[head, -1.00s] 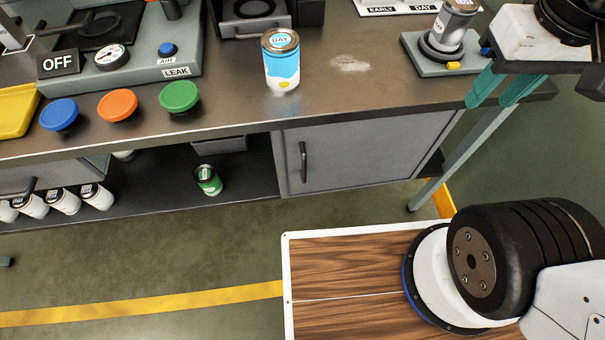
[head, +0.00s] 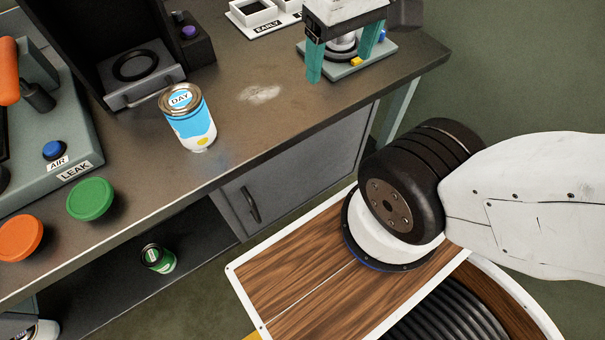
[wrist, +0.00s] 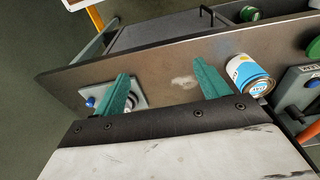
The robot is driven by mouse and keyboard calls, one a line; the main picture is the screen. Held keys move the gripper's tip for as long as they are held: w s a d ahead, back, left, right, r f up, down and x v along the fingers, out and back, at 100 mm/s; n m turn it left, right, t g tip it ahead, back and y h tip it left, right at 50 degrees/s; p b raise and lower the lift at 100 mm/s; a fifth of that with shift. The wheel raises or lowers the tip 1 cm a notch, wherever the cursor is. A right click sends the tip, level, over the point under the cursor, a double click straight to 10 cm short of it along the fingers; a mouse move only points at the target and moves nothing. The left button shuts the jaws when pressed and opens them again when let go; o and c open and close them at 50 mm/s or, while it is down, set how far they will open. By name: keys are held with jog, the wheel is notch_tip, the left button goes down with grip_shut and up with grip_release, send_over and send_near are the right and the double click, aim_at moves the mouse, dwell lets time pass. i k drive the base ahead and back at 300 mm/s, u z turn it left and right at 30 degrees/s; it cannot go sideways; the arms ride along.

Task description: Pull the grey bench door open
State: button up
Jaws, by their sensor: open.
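The grey bench door (head: 290,185) is under the bench top and looks shut, with a dark upright bar handle (head: 250,204) near its left edge. In the wrist view the door (wrist: 160,30) shows beyond the bench edge, with its handle (wrist: 207,14) at the top. My gripper (head: 343,65) has two teal fingers and is above the right end of the bench, up and right of the door handle. In the wrist view my gripper (wrist: 168,85) is open, its fingers wide apart with nothing between them. It is apart from the handle.
A blue-and-white DAY can (head: 188,118) stands on the bench top (head: 240,130). A fixture plate (head: 375,60) with a can on it lies under my gripper. A green can (head: 158,258) is on the open lower shelf. Green (head: 90,198) and orange (head: 20,237) buttons line the front edge.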

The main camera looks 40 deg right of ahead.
aim_at(253, 202)
jog(key=u, duration=0.6)
jog(key=k, duration=1.05)
jog(key=z, duration=0.55)
